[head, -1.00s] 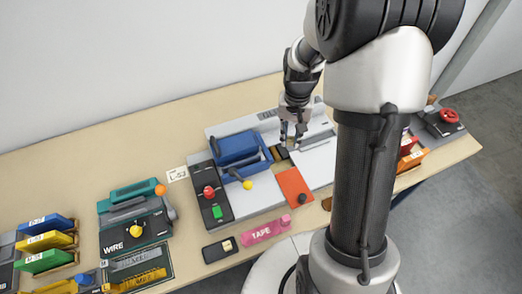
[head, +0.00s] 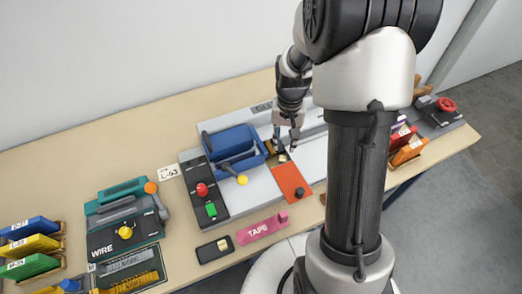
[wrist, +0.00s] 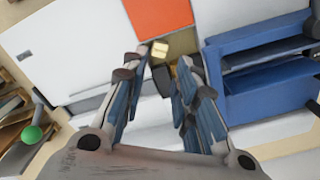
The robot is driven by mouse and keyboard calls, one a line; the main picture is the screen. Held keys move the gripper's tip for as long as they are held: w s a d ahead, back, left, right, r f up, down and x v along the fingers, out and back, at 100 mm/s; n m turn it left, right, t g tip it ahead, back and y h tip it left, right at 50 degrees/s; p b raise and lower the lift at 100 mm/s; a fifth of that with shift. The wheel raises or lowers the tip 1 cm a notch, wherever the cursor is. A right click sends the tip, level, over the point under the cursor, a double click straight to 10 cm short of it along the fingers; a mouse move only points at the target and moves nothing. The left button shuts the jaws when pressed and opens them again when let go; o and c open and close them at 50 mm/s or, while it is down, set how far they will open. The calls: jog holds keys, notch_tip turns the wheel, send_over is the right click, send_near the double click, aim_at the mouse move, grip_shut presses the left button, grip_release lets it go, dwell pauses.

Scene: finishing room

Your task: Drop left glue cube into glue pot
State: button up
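My gripper (head: 285,148) is low over the grey bench machine, just right of the blue box with a lever (head: 232,148). In the wrist view its two fingers (wrist: 170,62) stand apart. A pale yellow cube (wrist: 160,48), probably a glue cube, lies just past the left fingertip; it also shows below the gripper in the head view (head: 283,157). A dark block (wrist: 161,78) shows between the fingers. Whether either finger touches the cube I cannot tell. The blue box (wrist: 265,75) is close at the right; I cannot tell whether it is the glue pot.
An orange-red plate (head: 291,182) lies in front of the gripper. A control strip with red and green buttons (head: 205,195) stands left of the blue box. A pink tape piece (head: 262,229) lies at the front. Orange holders (head: 407,151) stand right of my arm.

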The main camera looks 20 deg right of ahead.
jog(key=o, duration=0.3)
jog(key=shift+r, duration=0.1)
notch_tip(320, 180, up, 12)
dwell(0.5)
dwell(0.3)
